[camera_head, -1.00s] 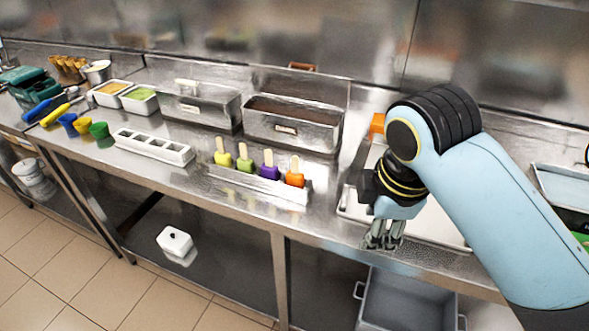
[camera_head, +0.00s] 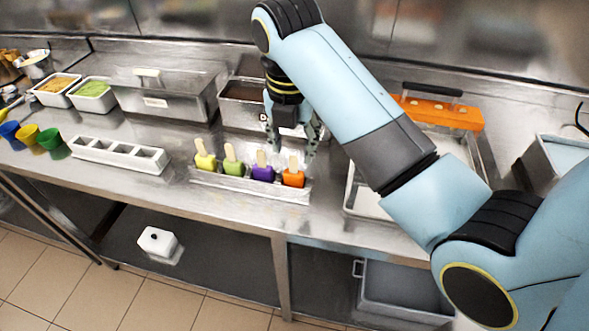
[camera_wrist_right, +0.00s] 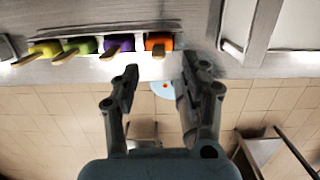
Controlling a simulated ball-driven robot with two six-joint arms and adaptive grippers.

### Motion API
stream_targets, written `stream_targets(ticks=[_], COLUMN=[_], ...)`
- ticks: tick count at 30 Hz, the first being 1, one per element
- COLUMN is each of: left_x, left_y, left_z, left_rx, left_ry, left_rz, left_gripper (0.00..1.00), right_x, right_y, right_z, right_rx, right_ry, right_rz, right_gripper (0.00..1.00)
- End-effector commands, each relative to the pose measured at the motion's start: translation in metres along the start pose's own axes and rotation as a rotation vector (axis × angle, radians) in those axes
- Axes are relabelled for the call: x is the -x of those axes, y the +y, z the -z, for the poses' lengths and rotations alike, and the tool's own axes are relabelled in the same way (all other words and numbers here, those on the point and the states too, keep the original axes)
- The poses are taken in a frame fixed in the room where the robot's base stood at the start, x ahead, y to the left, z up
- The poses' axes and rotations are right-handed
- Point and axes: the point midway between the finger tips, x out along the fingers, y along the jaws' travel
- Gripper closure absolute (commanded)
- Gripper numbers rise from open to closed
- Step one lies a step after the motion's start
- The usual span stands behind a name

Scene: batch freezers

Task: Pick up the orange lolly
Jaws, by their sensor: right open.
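The orange lolly (camera_head: 293,177) stands at the right end of a white holder (camera_head: 225,184), its wooden stick pointing up. It also shows in the right wrist view (camera_wrist_right: 158,42), ahead of the fingertips and nearer the right finger. Beside it in the holder are a purple lolly (camera_head: 262,172), a green lolly (camera_head: 233,167) and a yellow lolly (camera_head: 205,161). My right gripper (camera_head: 292,148) is open and empty, close above and behind the orange lolly in the head view. I cannot tell whether it touches the stick. My left gripper is not in view.
Behind the gripper stands a metal bin (camera_head: 240,103). An empty white mould (camera_head: 118,155) lies to the left. To the right are a metal tray (camera_head: 352,190) and an orange block (camera_head: 440,112). The counter's front edge runs close in front of the holder.

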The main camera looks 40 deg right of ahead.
Motion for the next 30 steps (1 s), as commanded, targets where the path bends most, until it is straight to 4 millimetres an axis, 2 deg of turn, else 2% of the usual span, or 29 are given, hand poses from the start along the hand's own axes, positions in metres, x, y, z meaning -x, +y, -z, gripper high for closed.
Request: stream_targets(ticks=[2, 3, 5, 9, 11, 14, 19, 22, 28, 30], left_x=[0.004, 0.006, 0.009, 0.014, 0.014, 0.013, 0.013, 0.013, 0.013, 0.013], left_y=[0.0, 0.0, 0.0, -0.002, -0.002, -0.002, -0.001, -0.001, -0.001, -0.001], left_z=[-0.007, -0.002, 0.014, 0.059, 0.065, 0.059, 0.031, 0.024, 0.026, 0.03], left_rx=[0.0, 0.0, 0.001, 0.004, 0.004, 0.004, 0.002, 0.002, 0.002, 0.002], left_ry=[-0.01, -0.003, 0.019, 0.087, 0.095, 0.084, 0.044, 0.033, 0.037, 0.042], left_rz=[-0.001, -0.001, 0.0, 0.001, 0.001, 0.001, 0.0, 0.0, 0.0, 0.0], left_gripper=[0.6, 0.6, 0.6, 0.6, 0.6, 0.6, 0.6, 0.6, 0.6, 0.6], right_x=[-0.007, -0.012, -0.022, -0.043, -0.048, -0.052, -0.052, -0.051, -0.051, -0.051], right_y=[-0.001, -0.002, -0.004, -0.005, -0.005, -0.004, -0.004, -0.004, -0.004, -0.004], right_z=[0.0, 0.001, 0.002, 0.002, 0.002, 0.002, 0.002, 0.002, 0.002, 0.002], right_rx=[0.0, 0.0, 0.0, -0.001, -0.001, -0.002, -0.002, -0.002, -0.001, -0.001], right_ry=[0.002, 0.002, 0.002, 0.0, 0.0, -0.001, -0.001, -0.001, -0.001, -0.001], right_rz=[0.003, 0.003, 0.004, 0.003, 0.002, 0.0, 0.0, 0.0, 0.0, 0.0], right_gripper=[0.56, 0.56, 0.56, 0.56, 0.56, 0.56, 0.57, 0.7, 0.96, 1.0])
